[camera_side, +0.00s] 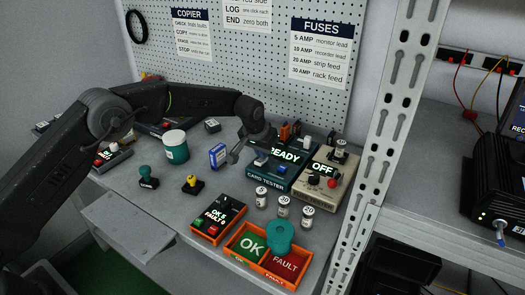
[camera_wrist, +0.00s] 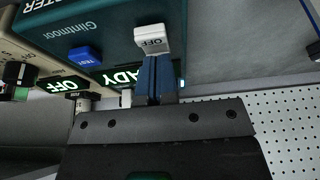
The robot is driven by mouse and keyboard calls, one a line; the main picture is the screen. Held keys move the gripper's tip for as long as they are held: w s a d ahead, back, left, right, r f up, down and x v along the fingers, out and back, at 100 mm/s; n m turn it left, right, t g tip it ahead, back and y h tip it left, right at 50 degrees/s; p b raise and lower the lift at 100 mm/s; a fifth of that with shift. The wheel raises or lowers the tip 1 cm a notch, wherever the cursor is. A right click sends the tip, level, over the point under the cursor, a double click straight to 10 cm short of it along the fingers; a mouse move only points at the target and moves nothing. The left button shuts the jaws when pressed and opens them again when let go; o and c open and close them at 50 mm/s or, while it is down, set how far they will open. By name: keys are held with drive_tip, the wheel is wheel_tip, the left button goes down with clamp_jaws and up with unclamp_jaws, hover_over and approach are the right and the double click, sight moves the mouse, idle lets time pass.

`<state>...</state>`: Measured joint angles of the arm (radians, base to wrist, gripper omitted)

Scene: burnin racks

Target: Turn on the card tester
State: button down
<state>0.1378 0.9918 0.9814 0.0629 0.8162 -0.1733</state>
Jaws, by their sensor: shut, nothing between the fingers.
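The card tester is a dark teal box with a lit READY display (camera_side: 285,156) in the side view. Its teal front (camera_wrist: 108,22) also fills the top of the wrist view. A white switch (camera_wrist: 152,40) marked OFF and a blue TEST button (camera_wrist: 85,53) are on it. My gripper (camera_wrist: 156,62) is shut and empty, its blue-grey fingertips right at the switch's edge. I cannot tell whether they touch it.
A beige box (camera_side: 322,182) with an OFF display stands right of the tester. Several small jars (camera_side: 283,206) stand in front. Orange OK and FAULT trays (camera_side: 241,261) hold a teal roll-shaped object (camera_side: 279,236). A blue-and-white card (camera_side: 218,156) is left of my gripper.

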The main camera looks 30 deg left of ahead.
sight(259, 161)
drive_tip(key=shift+s+f, duration=0.25)
drive_tip(key=shift+s, duration=0.65)
drive_tip(key=shift+r, duration=0.1)
drive_tip(key=r, duration=0.5)
drive_tip(key=shift+s+r, duration=0.2)
drive_tip(key=shift+r, duration=0.1)
drive_tip(key=v, duration=0.8)
drive_tip(key=shift+r, duration=0.35)
drive_tip(key=shift+w+r, duration=0.15)
drive_tip(key=shift+w, duration=0.15)
